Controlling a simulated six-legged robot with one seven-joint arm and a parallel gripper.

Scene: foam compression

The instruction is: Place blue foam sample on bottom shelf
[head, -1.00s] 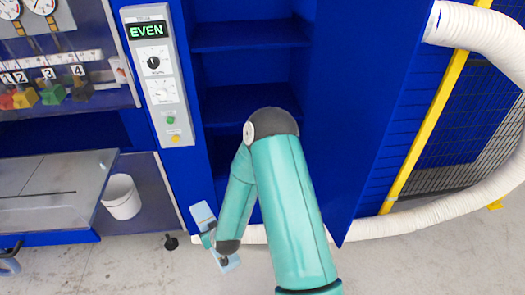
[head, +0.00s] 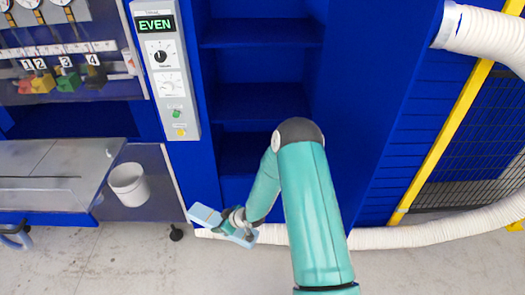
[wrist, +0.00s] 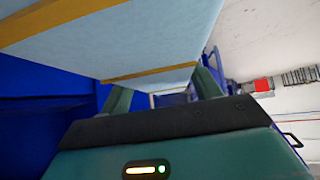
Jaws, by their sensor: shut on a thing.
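The blue foam sample (head: 206,215) is a long, flat, pale-blue slab. My gripper (head: 236,224) is shut on it, holding it tilted in front of the cabinet, low and left of the shelf opening. In the wrist view the slab (wrist: 140,45) fills the upper part, with tan bands along it, and passes between the two green fingers (wrist: 164,88). The dark-blue cabinet has several shelves. The lowest one that I can make out, the bottom shelf (head: 241,152), looks empty where it shows, partly hidden behind my arm.
A control panel (head: 168,92) reading EVEN borders the shelves on the left. An open blue door (head: 375,110) stands on the right. A white hose (head: 440,227) runs along the floor. A white bucket (head: 128,186) and a metal bench (head: 50,165) are on the left.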

